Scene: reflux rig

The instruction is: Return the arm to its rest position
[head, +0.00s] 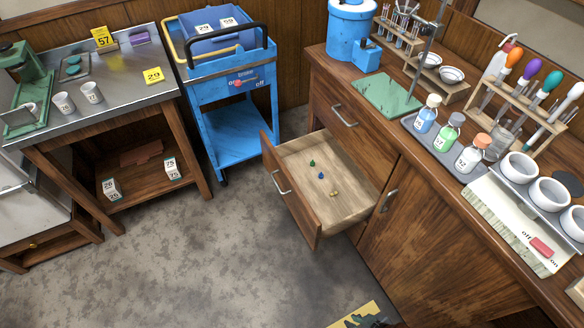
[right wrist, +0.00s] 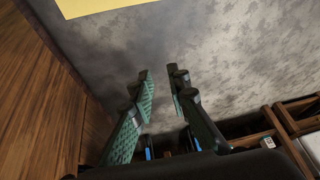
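My right gripper (head: 370,320) shows only as a dark sliver at the bottom edge of the head view, over a yellow patch on the floor. In the right wrist view its two green-padded fingers (right wrist: 159,76) stand apart with nothing between them, with bare grey floor beyond. My left arm and gripper are not in view. The drawer (head: 292,205) under the right-hand counter stands open, with small green, blue and yellow pieces inside it.
The wooden counter (head: 425,225) fills the right side, carrying bottles, racks and white bowls. A blue cart (head: 235,120) and a metal-topped table (head: 125,75) stand at the back and left. The grey floor (head: 210,255) between them is clear. The yellow patch (right wrist: 100,5) also shows in the wrist view.

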